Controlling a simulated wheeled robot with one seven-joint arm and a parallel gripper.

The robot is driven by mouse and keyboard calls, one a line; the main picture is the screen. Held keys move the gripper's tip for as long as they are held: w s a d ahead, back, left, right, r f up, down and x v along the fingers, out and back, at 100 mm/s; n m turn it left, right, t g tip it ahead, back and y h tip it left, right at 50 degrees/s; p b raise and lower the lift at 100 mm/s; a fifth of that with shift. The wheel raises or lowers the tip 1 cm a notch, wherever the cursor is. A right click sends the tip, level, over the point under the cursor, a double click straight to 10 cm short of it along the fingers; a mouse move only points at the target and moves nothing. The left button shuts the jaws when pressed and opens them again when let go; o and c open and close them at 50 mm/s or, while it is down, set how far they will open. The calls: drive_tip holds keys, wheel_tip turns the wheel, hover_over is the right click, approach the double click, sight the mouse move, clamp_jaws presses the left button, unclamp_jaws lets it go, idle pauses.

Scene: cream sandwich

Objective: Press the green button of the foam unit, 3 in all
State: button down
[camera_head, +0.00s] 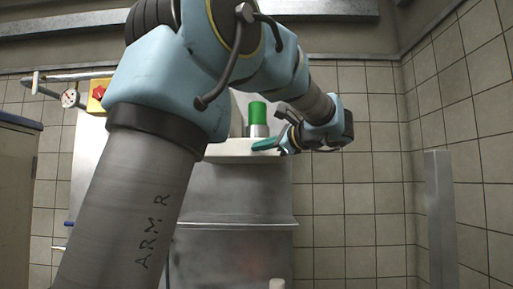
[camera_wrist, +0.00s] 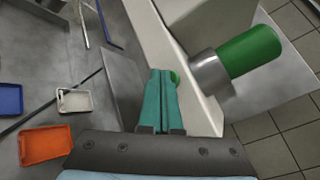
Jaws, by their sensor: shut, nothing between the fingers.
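The foam unit (camera_head: 228,149) is a pale box in the head view, with a green cylinder in a metal collar (camera_head: 257,112) on top. Its pale front (camera_wrist: 190,70) and the same cylinder (camera_wrist: 250,52) show in the wrist view. A small round green button (camera_wrist: 175,77) on that front shows just beside my fingertips, partly hidden by them. My gripper (camera_wrist: 161,74) has its teal fingers together, with nothing between them. In the head view my gripper (camera_head: 264,145) is at the front of the box. Whether the fingertips touch the button I cannot tell.
A steel panel (camera_head: 235,195) with a ledge lies below the unit. An orange tray (camera_wrist: 45,144), a white tray (camera_wrist: 74,101) and a blue tray (camera_wrist: 10,98) lie at left in the wrist view. A yellow box with a red knob (camera_head: 98,92) is at the left wall.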

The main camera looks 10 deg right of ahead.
drive_tip(key=shift+w, duration=0.35)
idle(0.3)
drive_tip(key=shift+s, duration=0.15)
drive_tip(key=shift+s+a+b, duration=0.1)
drive_tip(key=shift+s+b, duration=0.2)
drive_tip(key=shift+s, duration=0.4)
drive_tip(key=shift+s, duration=0.1)
drive_tip(key=s+b, duration=0.1)
drive_tip(key=s, duration=0.1)
drive_tip(key=s+a+b, duration=0.1)
drive_tip(key=s, duration=0.1)
drive_tip(key=shift+s, duration=0.35)
idle(2.4)
